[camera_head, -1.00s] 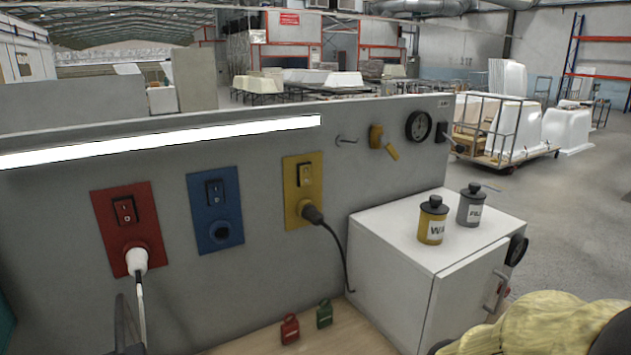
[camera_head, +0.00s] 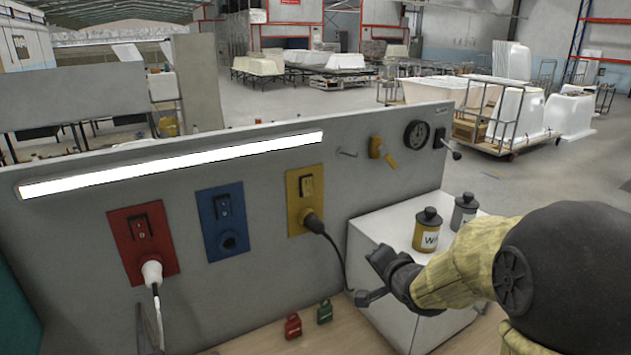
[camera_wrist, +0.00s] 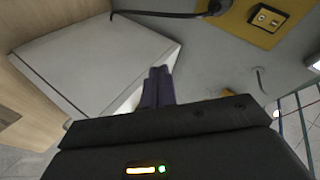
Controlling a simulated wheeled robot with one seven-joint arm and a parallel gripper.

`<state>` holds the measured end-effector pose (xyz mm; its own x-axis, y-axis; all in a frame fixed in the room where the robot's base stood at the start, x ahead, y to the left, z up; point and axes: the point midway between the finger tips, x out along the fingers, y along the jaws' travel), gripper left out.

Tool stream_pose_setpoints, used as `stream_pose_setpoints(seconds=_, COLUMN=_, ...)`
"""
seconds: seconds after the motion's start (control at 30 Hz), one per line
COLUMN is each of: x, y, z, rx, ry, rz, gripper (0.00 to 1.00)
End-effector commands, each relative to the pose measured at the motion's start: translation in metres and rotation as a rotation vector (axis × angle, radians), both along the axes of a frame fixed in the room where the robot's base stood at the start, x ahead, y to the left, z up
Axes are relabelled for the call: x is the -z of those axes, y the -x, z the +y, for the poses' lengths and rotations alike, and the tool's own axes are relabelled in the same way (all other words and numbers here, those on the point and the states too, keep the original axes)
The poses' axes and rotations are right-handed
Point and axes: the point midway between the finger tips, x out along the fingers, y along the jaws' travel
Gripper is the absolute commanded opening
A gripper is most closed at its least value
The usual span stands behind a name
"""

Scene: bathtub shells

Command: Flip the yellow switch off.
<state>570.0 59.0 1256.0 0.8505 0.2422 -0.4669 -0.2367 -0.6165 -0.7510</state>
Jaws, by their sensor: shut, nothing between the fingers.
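The yellow switch plate (camera_head: 305,200) is on the grey panel, right of the blue and red plates. Its dark rocker switch (camera_head: 306,186) is in the upper part, and a black plug with a cable is in the socket below. In the wrist view the yellow plate (camera_wrist: 262,18) shows at the top right, with the rocker (camera_wrist: 268,17) on it. My gripper (camera_head: 372,275) is in front of the white cabinet, to the right of and below the yellow plate, well apart from it. In the wrist view my gripper (camera_wrist: 158,72) is shut and empty.
The black cable (camera_head: 334,254) hangs from the yellow plate. A white cabinet (camera_head: 375,238) with a yellow canister (camera_head: 427,230) and a grey canister (camera_head: 464,212) stands right. Red (camera_head: 293,326) and green (camera_head: 325,312) padlocks sit on the wooden bench. A yellow-handled fitting (camera_head: 381,150) juts from the panel.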

Motion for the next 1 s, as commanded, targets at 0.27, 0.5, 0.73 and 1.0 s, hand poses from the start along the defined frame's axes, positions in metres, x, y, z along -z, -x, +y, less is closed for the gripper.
stream_pose_setpoints(seconds=0.27, x=-0.089, y=-0.035, z=0.055, rx=-0.09, ry=-0.48, rz=-0.091, gripper=0.0)
stream_pose_setpoints(seconds=0.5, x=-0.107, y=-0.038, z=0.069, rx=-0.135, ry=-0.628, rz=-0.081, gripper=0.0)
stream_pose_setpoints(seconds=0.73, x=-0.106, y=-0.038, z=0.069, rx=-0.134, ry=-0.626, rz=-0.081, gripper=0.0)
stream_pose_setpoints(seconds=1.0, x=-0.105, y=-0.051, z=0.079, rx=-0.137, ry=-0.624, rz=-0.079, gripper=0.0)
